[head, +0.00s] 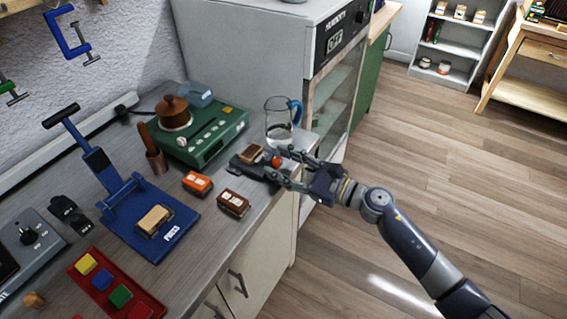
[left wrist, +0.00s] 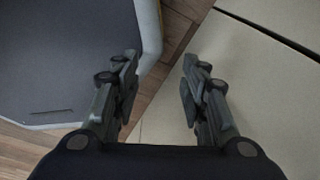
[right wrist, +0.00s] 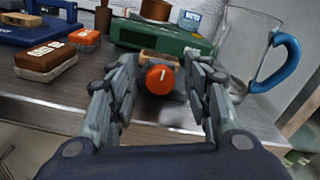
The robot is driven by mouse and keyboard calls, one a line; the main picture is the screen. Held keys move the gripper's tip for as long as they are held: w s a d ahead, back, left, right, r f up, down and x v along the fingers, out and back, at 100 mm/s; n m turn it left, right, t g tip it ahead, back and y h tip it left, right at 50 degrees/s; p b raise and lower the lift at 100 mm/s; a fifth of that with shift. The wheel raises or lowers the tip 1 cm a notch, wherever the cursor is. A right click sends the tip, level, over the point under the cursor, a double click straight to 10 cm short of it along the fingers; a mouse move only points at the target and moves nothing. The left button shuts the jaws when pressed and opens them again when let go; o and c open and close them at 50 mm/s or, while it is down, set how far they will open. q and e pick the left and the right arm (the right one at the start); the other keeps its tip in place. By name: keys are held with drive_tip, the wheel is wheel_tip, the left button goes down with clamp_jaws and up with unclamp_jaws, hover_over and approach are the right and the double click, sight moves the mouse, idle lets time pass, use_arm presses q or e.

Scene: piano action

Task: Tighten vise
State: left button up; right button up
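The vise (head: 248,167) is a small dark tool near the right end of the workbench. A wooden block (head: 251,153) sits in it. Its round orange-red knob (head: 276,161) faces my right gripper and also shows in the right wrist view (right wrist: 160,78), with a white mark on its face. My right gripper (head: 280,163) is open, its fingers on either side of the knob with gaps visible in the right wrist view. My left gripper (left wrist: 160,66) is open and empty, low in front of pale cabinet panels. It is outside the head view.
A glass jug (head: 280,122) with a blue handle stands close behind the vise. A green hot plate device (head: 213,137), an orange block (head: 197,183), a brown block (head: 233,202) and a blue press (head: 170,245) are to the left.

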drive_tip(key=c, duration=1)
drive_tip(key=shift+m, duration=0.3)
drive_tip(key=m, duration=0.3)
drive_tip(key=shift+w+d+m+p, duration=0.1)
drive_tip(key=shift+m+p, duration=0.2)
drive_tip(key=shift+m, duration=1.3)
drive_tip(key=o, duration=1)
drive_tip(key=shift+o, duration=0.2)
